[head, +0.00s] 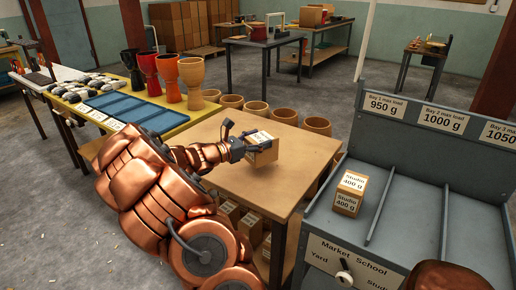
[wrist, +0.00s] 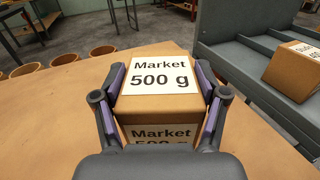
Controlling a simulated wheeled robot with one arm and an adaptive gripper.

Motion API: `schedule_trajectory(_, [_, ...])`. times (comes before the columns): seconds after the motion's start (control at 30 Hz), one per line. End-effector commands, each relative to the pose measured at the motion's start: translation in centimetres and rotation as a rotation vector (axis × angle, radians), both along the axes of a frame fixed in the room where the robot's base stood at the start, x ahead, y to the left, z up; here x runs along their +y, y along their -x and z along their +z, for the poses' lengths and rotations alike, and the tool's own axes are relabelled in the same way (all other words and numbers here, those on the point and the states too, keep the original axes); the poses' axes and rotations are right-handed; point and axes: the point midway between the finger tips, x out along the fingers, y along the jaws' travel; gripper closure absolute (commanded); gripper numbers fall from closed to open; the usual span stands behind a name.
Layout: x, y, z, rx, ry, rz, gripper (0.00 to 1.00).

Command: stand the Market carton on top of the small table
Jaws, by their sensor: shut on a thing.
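The Market carton (head: 264,155) is a brown box with white labels. In the wrist view the labels on the carton (wrist: 158,80) read Market 500 g. My gripper (head: 243,148) is shut on it, with purple finger pads against its two sides; the gripper (wrist: 165,100) also shows in the wrist view. The carton is upright over the wooden-topped table (head: 225,180). I cannot tell whether its base touches the top. A small dark table (head: 428,54) stands at the back right; the frames do not show which table the task calls small.
A grey bay rack (head: 410,230) stands right of the wooden table, with a Studio 400 g carton (head: 350,192) in its left bay. Several cartons (head: 243,220) sit under the wooden table.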

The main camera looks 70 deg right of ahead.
Motion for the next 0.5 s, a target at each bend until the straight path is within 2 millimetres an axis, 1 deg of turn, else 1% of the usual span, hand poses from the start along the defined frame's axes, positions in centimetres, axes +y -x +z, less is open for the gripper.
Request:
schedule_trajectory(0.1, [-0.2, -0.7, -0.1, -0.002, 0.0, 0.001, 0.88])
schedule_trajectory(0.23, [-0.2, -0.5, -2.3, 0.003, -0.003, 0.001, 0.88])
schedule_trajectory(0.33, [-0.2, -0.5, -3.4, 0.002, -0.003, 0.001, 0.88])
schedule_trajectory(0.5, [-0.2, -0.5, -3.5, -0.001, 0.001, 0.001, 0.88])
